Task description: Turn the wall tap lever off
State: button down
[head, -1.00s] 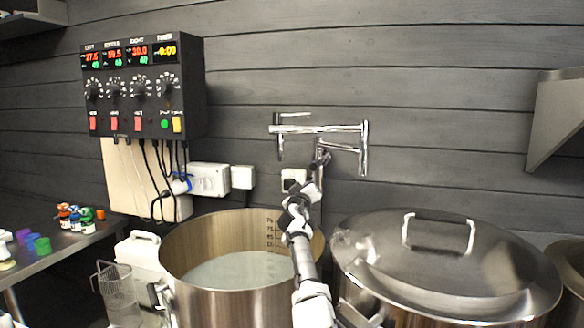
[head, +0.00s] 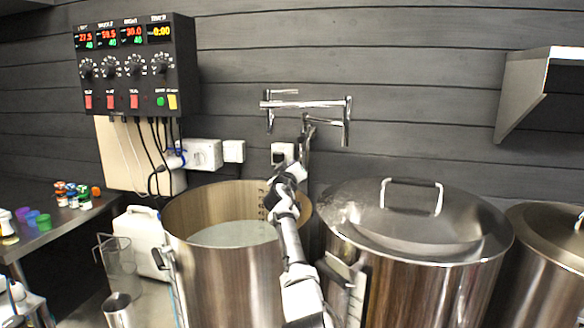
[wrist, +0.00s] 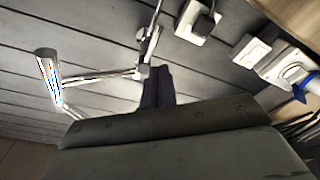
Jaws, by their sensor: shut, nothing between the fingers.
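The wall tap (head: 305,104) is a chrome jointed pipe on the dark plank wall, above and between the two large kettles. In the wrist view its pipework (wrist: 100,77) runs in from the left, and a thin chrome piece that may be the lever (wrist: 151,38) rises from a joint by the fingertips. My gripper (head: 304,142) is raised just below the tap, near its wall end. In the wrist view the dark fingers (wrist: 155,75) are together and empty, close to that joint. I cannot tell whether they touch it. The lever's position is unclear in the head view.
An open kettle (head: 232,268) of pale liquid stands below left of the tap, a lidded kettle (head: 415,265) below right. A socket (head: 284,150) with a dark plug is beside my gripper. A control box (head: 136,66) hangs left; a wall shelf (head: 530,90) juts out right.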

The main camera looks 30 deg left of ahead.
jog(key=shift+s+d, duration=0.2)
jog(key=shift+s, duration=0.25)
